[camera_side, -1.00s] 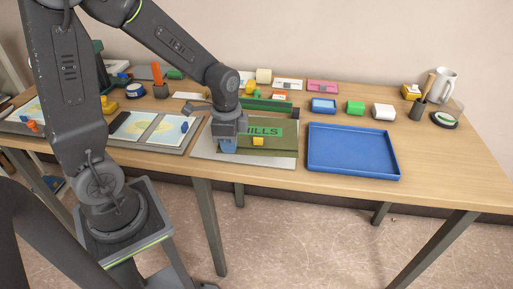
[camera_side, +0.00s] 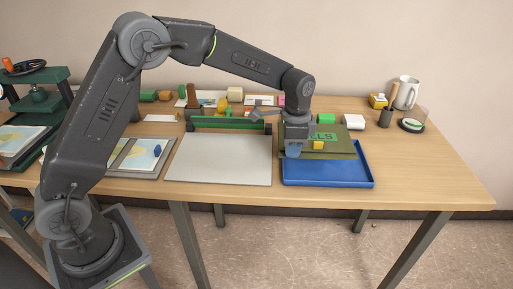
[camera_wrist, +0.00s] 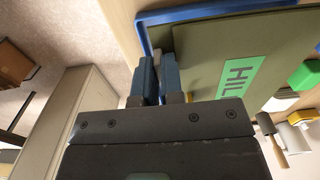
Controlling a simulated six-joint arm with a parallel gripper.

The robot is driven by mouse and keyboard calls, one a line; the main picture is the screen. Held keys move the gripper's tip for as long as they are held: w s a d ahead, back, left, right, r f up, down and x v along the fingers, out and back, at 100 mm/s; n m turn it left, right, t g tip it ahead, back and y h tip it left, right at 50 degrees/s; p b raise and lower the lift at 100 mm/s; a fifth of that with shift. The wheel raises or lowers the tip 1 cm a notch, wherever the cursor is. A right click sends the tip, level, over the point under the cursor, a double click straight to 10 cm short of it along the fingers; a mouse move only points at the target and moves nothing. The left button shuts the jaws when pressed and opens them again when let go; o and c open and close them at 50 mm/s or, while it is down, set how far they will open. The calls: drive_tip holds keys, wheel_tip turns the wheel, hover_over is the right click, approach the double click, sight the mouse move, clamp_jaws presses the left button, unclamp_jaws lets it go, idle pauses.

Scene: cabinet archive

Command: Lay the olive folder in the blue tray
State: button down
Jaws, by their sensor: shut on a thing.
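The olive folder (camera_side: 338,151), with a green label lettered "HILLS" and a small yellow piece at its front, is over the back part of the blue tray (camera_side: 330,177). My gripper (camera_side: 295,150) is shut on the folder's left edge. In the wrist view, my blue fingers (camera_wrist: 160,76) pinch the edge of the folder (camera_wrist: 207,60), and the blue tray rim (camera_wrist: 146,36) shows beside it. The folder looks roughly flat and above the tray; I cannot tell whether it touches. The tray's back is hidden by the folder, and its front floor is bare.
A bare light grey board (camera_side: 219,158) with a green bar (camera_side: 228,123) at its back lies left of the tray. The table right of the tray is clear.

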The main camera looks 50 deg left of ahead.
sight(302, 179)
drive_tip(key=w+d, duration=0.2)
drive_tip(key=d, duration=0.1)
drive_tip(key=shift+f, duration=0.15)
drive_tip(key=shift+f, duration=2.9)
drive_tip(key=shift+f, duration=0.45)
drive_tip(key=c, duration=1.2)
unclamp_jaws()
drive_tip(key=shift+f, duration=0.1)
drive_tip(key=shift+c, duration=0.3)
